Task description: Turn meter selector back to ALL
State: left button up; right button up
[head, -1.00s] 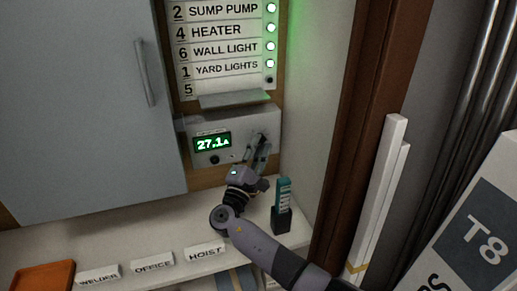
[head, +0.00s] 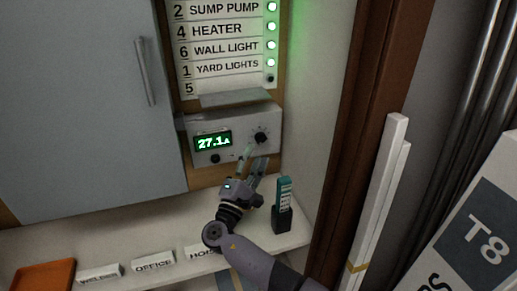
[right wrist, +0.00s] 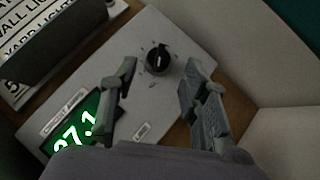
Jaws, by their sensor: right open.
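The meter (head: 232,137) is a pale box on the wall, and its green display (head: 212,141) reads 27.1 A. Its black selector knob (head: 261,138) is at the right of the face; the right wrist view shows the knob (right wrist: 160,60) with a white pointer line and tick marks around it. The tick labels are too small to read. My right gripper (head: 254,163) is open just below the knob. In the right wrist view its fingertips (right wrist: 157,77) are spread, with the knob beyond and between them, apart from both. My left gripper is not in view.
A label panel (head: 225,50) with green lights is above the meter. The shelf (head: 120,234) below carries name plates, an orange tray (head: 44,277) and a teal item in a dark holder (head: 283,205). A grey cabinet door (head: 80,110) is left, a brown post (head: 350,130) right.

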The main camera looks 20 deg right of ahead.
jog(key=v, duration=0.7)
jog(key=shift+s+a+f, duration=0.15)
jog(key=shift+s+a, duration=0.05)
jog(key=shift+s, duration=0.05)
